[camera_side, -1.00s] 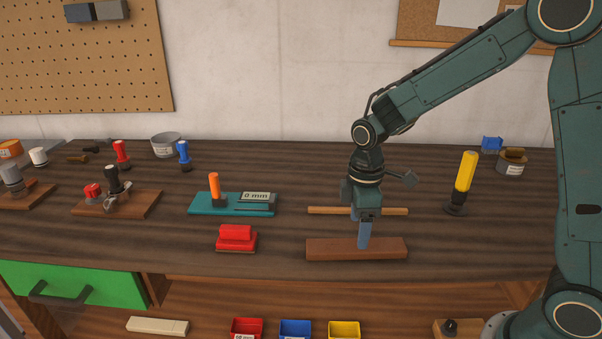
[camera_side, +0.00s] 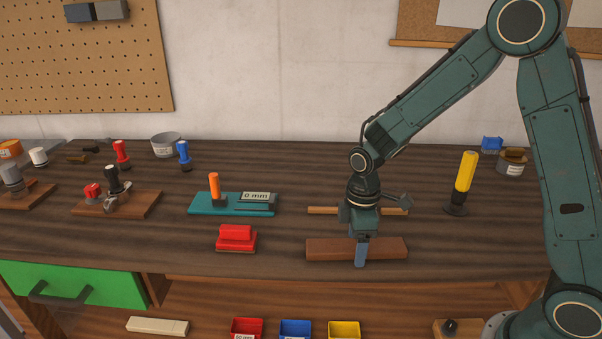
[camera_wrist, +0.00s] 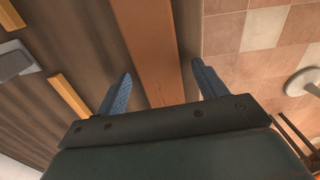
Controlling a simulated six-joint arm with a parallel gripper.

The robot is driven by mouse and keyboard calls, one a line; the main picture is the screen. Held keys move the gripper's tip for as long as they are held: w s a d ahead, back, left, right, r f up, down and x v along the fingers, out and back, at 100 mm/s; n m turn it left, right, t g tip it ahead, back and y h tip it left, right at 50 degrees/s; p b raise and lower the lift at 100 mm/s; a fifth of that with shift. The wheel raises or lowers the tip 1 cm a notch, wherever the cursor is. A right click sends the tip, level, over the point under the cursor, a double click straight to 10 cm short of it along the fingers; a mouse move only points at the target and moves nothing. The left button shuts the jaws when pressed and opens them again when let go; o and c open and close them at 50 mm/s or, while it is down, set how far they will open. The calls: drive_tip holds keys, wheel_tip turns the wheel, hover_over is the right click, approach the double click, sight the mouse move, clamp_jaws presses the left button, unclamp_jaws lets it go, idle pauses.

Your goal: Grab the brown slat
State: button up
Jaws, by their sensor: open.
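The brown slat (camera_side: 330,249) lies flat near the front edge of the workbench in the side view. My gripper (camera_side: 361,255) is at the slat's middle, pointing down, with one finger visible in front of the slat's front face. In the wrist view the slat (camera_wrist: 152,50) runs between the two blue fingers of my gripper (camera_wrist: 160,90). The fingers are apart, one on each side, with a gap to the slat on both sides. The far finger is hidden in the side view.
A thin light wooden strip (camera_side: 323,210) lies behind the slat. A red block (camera_side: 236,238) and a teal gauge board (camera_side: 232,210) are to the left. A yellow-handled tool (camera_side: 465,180) stands to the right. The bench edge is close in front.

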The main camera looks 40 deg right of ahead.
drive_tip(key=c, duration=1.1)
drive_tip(key=shift+r, duration=0.2)
drive_tip(key=shift+c, duration=0.2)
wheel_tip(320, 180, up, 20)
drive_tip(key=shift+f, duration=0.15)
idle(0.4)
